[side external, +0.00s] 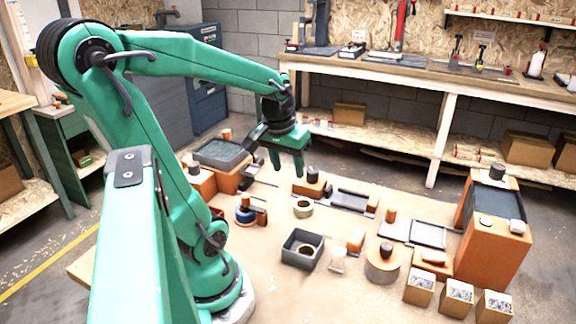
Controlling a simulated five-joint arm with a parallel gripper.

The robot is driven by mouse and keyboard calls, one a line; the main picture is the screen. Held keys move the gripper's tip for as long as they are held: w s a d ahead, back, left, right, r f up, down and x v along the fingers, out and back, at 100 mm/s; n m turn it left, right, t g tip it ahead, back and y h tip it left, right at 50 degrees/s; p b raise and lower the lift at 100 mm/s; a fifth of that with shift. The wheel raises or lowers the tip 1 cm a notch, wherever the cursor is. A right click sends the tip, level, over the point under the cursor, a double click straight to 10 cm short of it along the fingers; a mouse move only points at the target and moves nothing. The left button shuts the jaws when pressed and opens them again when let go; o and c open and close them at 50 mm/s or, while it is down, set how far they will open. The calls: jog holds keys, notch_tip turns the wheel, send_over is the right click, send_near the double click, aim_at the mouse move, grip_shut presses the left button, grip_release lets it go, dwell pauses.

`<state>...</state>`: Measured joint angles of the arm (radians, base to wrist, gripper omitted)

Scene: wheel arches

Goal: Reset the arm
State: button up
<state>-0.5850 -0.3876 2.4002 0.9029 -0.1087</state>
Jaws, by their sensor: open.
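My gripper (287,168) hangs from my green arm, pointing down above the back middle of the work surface. Its two fingers are apart and nothing shows between them. It is above and a little left of an orange block with a dark knob (311,184), and appears clear of it. My arm reaches from the left over the surface, with its elbow high at the upper left.
A dark grey open box (302,250) and a pale ring (303,208) are mid-surface. A tall orange stand with a dark tray (492,230) is at right. Several printed boxes (457,299) line the front right. A workbench (440,78) stands behind.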

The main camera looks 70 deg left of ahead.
jog(key=d+r+m+t, duration=0.1)
jog(key=d+r+m, duration=0.1)
jog(key=d+m, duration=0.2)
jog(key=d+r+m+t+h, duration=0.1)
jog(key=d+m, duration=0.3)
jog(key=d, duration=0.6)
jog(key=shift+w+d+r+t, duration=0.3)
jog(key=shift+r+t, duration=0.4)
jog(key=shift+r, duration=0.2)
